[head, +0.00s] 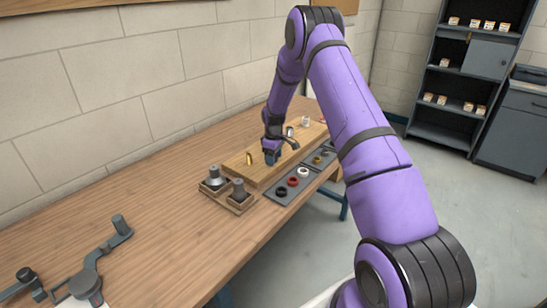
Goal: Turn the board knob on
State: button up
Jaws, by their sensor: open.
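The wooden board (262,174) lies on the far part of the workbench and carries several small fittings. A small brass fitting (249,158) stands near its left end, and a silver fitting (290,131) stands farther back. I cannot tell for sure which fitting is the knob; it may be partly hidden by my arm. My gripper (272,156) points down over the board, just right of the brass fitting. It is open, with nothing seen between its fingers. At this size I cannot tell whether it touches anything.
A wooden tray (229,203) with two grey metal parts stands left of the board. A dark tray (277,196) with black, red and white rings lies along the bench's front edge. Grey tools (88,270) lie at the near left. The bench (160,215) between is clear.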

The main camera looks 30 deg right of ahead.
jog(key=c, duration=0.9)
jog(key=shift+c, duration=0.2)
jog(key=shift+m, duration=0.3)
jog(key=m, duration=1.3)
jog(key=shift+m, duration=2.1)
